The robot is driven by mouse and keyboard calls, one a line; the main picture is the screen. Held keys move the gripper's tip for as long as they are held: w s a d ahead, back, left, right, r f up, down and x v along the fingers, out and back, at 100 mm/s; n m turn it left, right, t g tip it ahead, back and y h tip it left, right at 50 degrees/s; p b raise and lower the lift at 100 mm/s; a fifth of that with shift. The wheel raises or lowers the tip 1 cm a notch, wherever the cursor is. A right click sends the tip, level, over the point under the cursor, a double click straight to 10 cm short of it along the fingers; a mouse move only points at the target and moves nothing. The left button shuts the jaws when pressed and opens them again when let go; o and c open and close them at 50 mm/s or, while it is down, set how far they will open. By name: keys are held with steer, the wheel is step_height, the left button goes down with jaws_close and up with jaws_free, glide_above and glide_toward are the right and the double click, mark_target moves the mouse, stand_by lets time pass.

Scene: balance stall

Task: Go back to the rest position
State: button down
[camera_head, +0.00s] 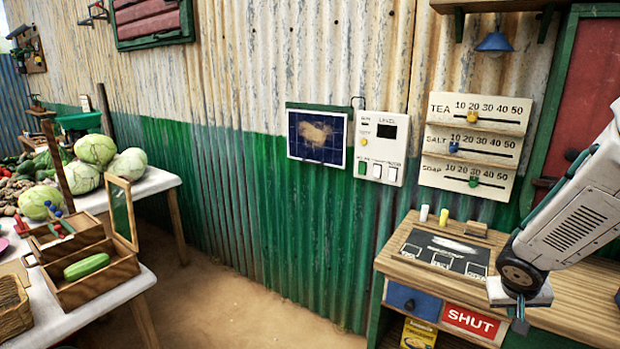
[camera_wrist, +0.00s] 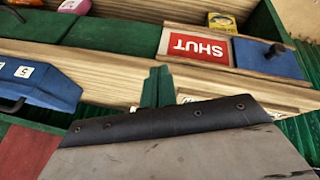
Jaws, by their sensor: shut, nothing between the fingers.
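My gripper (camera_head: 521,318) hangs at the right in the head view, in front of the wooden counter (camera_head: 585,318) and just right of the red SHUT sign (camera_head: 471,322). In the wrist view my gripper's green fingers (camera_wrist: 157,86) are together, with nothing between them. The SHUT sign also shows upside down in the wrist view (camera_wrist: 197,43). My arm comes in from the right edge and bends down to the gripper.
A blue drawer (camera_head: 413,301) sits under the counter, left of the sign. A dark board (camera_head: 442,252) lies on the counter. At the left, a white table (camera_head: 60,322) bears a wooden box (camera_head: 98,288) with a green vegetable. The dirt floor between is clear.

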steer(key=s+a+r+n+g+y, duration=0.1)
steer(key=s+a+r+y, duration=0.1)
steer(key=s+a+r, duration=0.7)
steer(key=s+a+r+n+g+y, duration=0.1)
steer(key=s+a+r+n+y, duration=0.1)
steer(key=s+a+r, duration=0.6)
steer(key=shift+s+a+r, duration=0.4)
steer(key=shift+s+a, duration=0.25)
steer(key=shift+s, duration=2.55)
